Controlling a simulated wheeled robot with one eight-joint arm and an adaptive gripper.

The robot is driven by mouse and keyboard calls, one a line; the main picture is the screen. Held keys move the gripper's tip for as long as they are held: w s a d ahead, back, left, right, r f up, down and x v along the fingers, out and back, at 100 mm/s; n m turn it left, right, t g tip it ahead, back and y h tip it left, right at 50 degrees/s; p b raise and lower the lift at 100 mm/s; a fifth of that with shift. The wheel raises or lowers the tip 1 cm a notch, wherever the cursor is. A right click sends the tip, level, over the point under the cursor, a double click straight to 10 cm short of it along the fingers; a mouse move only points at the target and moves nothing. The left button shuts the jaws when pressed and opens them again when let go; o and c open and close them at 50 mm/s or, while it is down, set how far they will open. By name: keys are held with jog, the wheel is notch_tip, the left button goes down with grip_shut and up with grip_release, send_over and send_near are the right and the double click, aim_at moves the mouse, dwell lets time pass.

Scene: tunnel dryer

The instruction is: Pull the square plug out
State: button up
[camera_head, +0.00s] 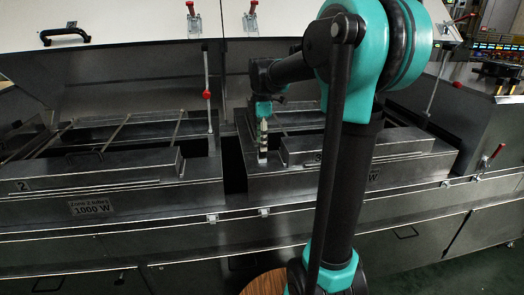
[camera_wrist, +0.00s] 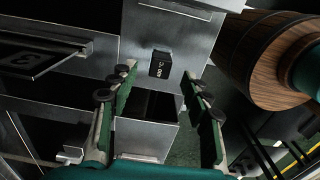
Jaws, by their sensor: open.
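The square plug (camera_wrist: 160,64) is a small black block with pale lettering, seated in a grey metal face in the wrist view. My gripper (camera_wrist: 158,72) is open, with one finger to the left of the plug and one to the right. A gap shows between each finger and the plug, and nothing is held. In the head view my gripper (camera_head: 262,141) points down at the front part of the dryer, just right of a dark gap. I cannot make out the plug in that view.
The metal dryer (camera_head: 125,195) stretches across the head view, with raised lids (camera_head: 110,80) behind. An upright rod with a red knob (camera_head: 208,95) stands left of my gripper. A raised box (camera_head: 355,145) lies to its right. A dark gap (camera_head: 235,175) splits the sections.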

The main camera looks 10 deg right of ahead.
aim_at(262, 155)
jog(key=shift+f, duration=2.15)
grip_shut()
